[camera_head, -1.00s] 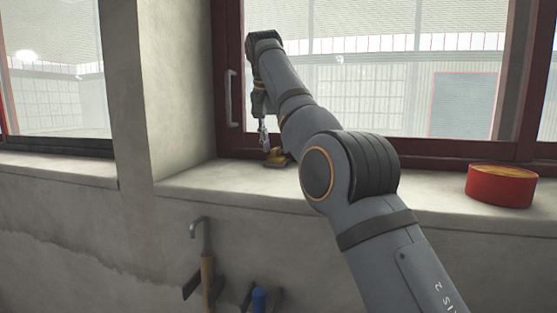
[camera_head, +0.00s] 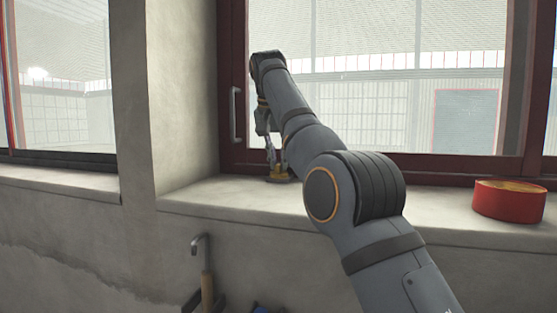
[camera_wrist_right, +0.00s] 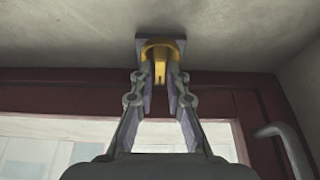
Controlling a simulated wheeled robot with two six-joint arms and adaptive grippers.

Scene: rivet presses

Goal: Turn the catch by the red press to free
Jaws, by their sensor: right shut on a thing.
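The catch (camera_head: 280,178) is a small yellow piece on a dark flat plate, on the window sill by the frame's lower left corner. In the right wrist view the yellow catch (camera_wrist_right: 160,50) sits at the top centre. My right gripper (camera_head: 277,165) reaches down to it from above. In the wrist view the fingertips of my right gripper (camera_wrist_right: 160,74) are shut on the catch's yellow part, one on each side. The fingers partly cover the catch. I cannot make out a red press. My left gripper is out of view.
The pale sill (camera_head: 420,205) is clear between my arm and a round red tin-like object (camera_head: 509,200) at right. A window handle (camera_head: 235,113) is on the dark red frame beside my gripper. A hammer-like tool (camera_head: 206,280) hangs on the wall below.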

